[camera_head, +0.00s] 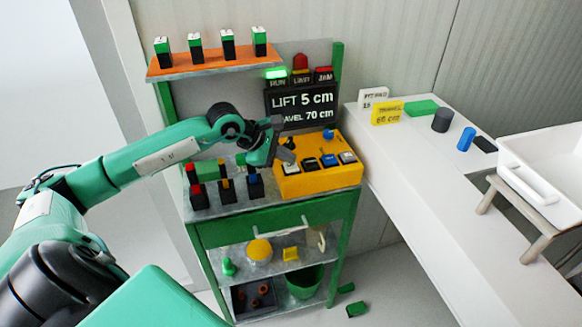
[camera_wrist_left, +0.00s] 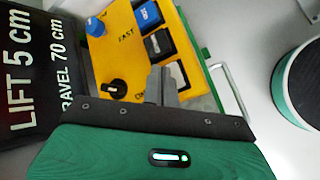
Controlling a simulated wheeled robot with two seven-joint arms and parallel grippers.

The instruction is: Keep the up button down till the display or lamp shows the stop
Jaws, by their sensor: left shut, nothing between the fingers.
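The yellow control box (camera_head: 318,181) stands on the green bench, with a row of push buttons, a blue knob (camera_head: 328,134) and a black rotary switch, which shows in the left wrist view (camera_wrist_left: 113,89). I cannot read which button is up. My left gripper (camera_head: 287,155) is shut and empty, over the box's left part. In the left wrist view its fingertips (camera_wrist_left: 163,82) overlap the box near a pale button (camera_wrist_left: 178,73); I cannot tell if they touch it. The display (camera_head: 301,104) reads LIFT 5 cm and TRAVEL 70 cm. The green RUN lamp (camera_head: 276,73) is lit; the LIMIT (camera_head: 301,64) and JAM (camera_head: 323,73) lamps look unlit.
Several dark blocks with coloured tops (camera_head: 227,190) stand left of the box. A white counter (camera_head: 420,170) on the right holds signs, small parts and a white tray (camera_head: 545,165).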

